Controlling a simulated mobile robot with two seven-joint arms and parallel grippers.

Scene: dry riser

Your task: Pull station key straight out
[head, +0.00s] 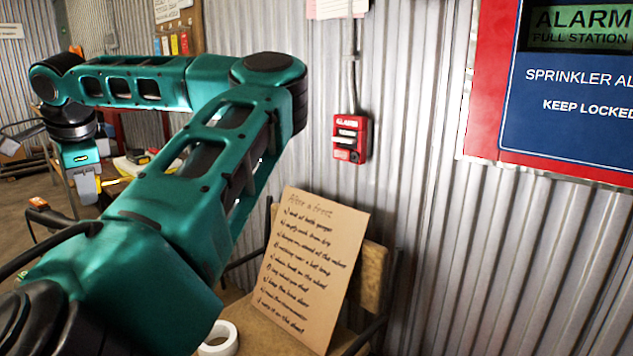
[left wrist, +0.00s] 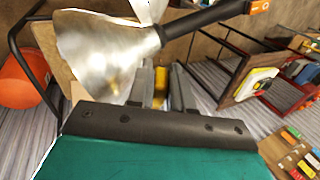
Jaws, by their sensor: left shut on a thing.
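The red alarm pull station (head: 350,138) is on the corrugated wall, right of centre in the head view. I cannot make out a key in it. My left arm bends up and back to the left, so my left gripper (head: 87,186) hangs at the far left, well away from the station. In the left wrist view my left gripper (left wrist: 163,88) is shut on a small yellow thing (left wrist: 160,88) between its grey fingers. Whether that is the key I cannot tell. A silver cone with a black rod (left wrist: 105,55) partly covers the fingers' side. My right gripper is out of view.
A handwritten board (head: 308,270) leans on a wooden chair (head: 372,280) below the station. A white tape roll (head: 219,340) lies on the seat. A large red and blue sign (head: 575,100) hangs at the right. An orange bucket (left wrist: 22,80) shows in the left wrist view.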

